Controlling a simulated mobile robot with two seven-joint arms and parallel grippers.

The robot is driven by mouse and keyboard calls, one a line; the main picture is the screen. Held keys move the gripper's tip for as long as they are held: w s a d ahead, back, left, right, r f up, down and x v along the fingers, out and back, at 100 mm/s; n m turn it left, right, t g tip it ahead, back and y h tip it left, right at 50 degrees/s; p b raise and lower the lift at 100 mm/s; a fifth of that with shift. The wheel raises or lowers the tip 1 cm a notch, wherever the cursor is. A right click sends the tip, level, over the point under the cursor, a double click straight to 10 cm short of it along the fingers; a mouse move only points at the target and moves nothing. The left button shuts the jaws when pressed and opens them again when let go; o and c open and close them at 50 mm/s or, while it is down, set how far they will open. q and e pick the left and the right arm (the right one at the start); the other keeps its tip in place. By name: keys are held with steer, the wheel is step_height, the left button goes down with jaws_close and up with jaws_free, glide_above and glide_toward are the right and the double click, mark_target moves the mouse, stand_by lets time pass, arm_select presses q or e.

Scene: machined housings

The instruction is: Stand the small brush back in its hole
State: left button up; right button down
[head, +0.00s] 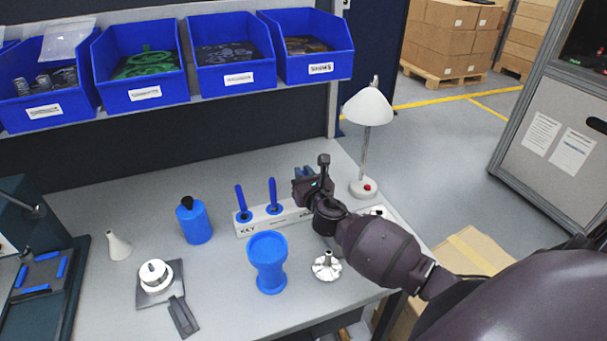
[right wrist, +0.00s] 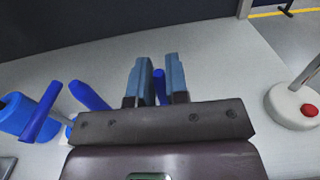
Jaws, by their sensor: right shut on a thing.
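A white holder block (head: 258,222) stands on the grey bench in the head view, with two blue handles upright in it: a left one (head: 240,197) and a middle one (head: 272,191). My right gripper (head: 303,177) is over the block's right end. It is shut on the small brush, whose blue handle (right wrist: 161,88) shows between the fingers in the right wrist view. The brush's lower part and the hole under it are hidden by the gripper. I cannot tell whether the brush is in the hole. My left gripper is not in view.
A blue cup-shaped part (head: 268,265) stands in front of the block. A blue bottle (head: 194,221) is to its left. A white lamp (head: 367,108) stands behind my right arm. A silver finned part (head: 326,266) lies near the front edge. Blue bins (head: 232,79) hang above.

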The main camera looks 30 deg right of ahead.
steer(key=shift+f+b, duration=0.3)
steer(key=shift+f, duration=0.15)
stand_by(0.3)
steer(key=c, duration=1)
jaws_free()
steer(key=shift+c, duration=0.2)
steer(key=v, duration=1)
steer(key=shift+s+a, duration=0.2)
steer(key=shift+s, duration=0.15)
